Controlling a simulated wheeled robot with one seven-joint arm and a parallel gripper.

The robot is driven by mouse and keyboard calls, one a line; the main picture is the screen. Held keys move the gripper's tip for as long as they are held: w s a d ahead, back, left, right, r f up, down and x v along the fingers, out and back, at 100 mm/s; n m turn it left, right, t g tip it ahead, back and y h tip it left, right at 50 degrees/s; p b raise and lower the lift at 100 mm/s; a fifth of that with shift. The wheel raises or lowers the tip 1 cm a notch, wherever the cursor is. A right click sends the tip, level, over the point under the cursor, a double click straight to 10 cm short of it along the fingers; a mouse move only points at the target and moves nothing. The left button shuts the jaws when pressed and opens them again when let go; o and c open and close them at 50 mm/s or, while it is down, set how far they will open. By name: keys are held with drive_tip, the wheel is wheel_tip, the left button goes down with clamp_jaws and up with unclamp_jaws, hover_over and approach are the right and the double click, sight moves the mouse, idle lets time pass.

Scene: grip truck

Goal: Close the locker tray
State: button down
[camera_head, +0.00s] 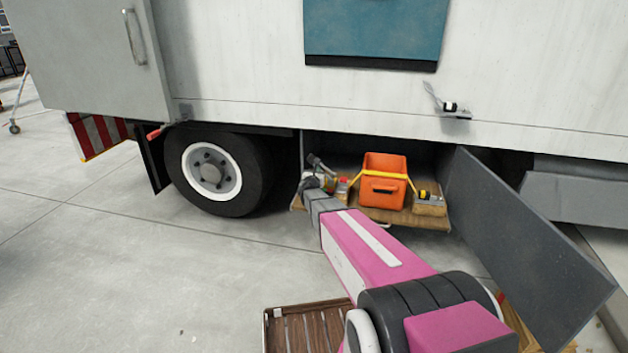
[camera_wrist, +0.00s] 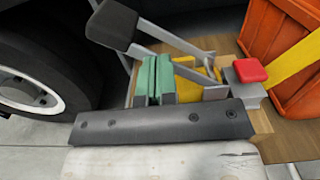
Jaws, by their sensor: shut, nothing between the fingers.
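The locker tray (camera_head: 410,216) is a wooden board in the open locker under the truck body, with its front edge showing. It carries an orange bin (camera_head: 384,188) and several tools. In the wrist view the bare wood of the tray (camera_wrist: 294,138) shows at the right. My gripper (camera_head: 312,181) is at the front left of the tray; its green fingertips (camera_wrist: 154,78) are together and hold nothing. I cannot tell whether they touch the tray or the tools. My arm hides part of the tray's front edge.
A dark locker door (camera_head: 525,245) hangs open at the right. A truck wheel (camera_head: 212,172) stands left of the tray. A black-headed tool (camera_wrist: 112,24) lies close to the fingertips. A slatted wooden crate (camera_head: 300,328) is at the bottom. The floor at left is clear.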

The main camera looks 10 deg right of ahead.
drive_tip(key=x, duration=3.1)
drive_tip(key=shift+w, duration=0.35)
